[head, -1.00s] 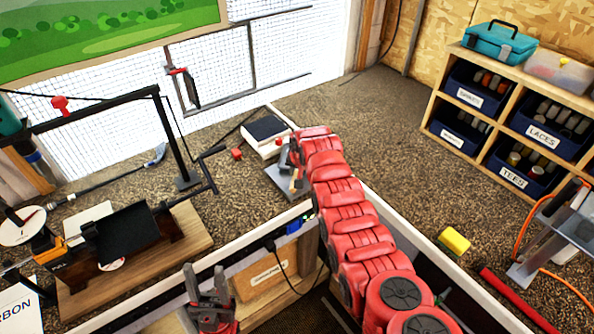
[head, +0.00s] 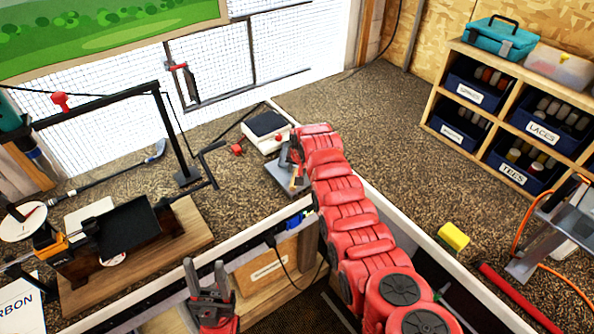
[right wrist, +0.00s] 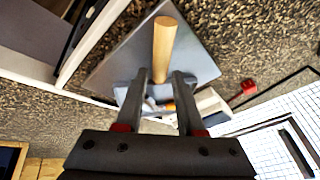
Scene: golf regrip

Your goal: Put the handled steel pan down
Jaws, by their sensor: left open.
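The steel pan (right wrist: 115,68) is a flat grey metal piece with an upright wooden handle (right wrist: 165,48) in the right wrist view. In the head view the pan (head: 279,181) lies at the bench's inner edge, partly hidden by my right gripper (head: 294,170). In the right wrist view the two fingers of my right gripper (right wrist: 161,78) stand either side of the handle's lower end, with a gap showing on each side, so it looks open. My left gripper (head: 205,275) is open and empty at the lower middle of the head view, away from the pan.
A dark-topped white block (head: 266,130) and a small red piece (head: 237,149) are near the pan. A black tray (head: 128,228) on a wooden board is at left. A yellow block (head: 453,236) and shelves of bins (head: 515,160) are at right.

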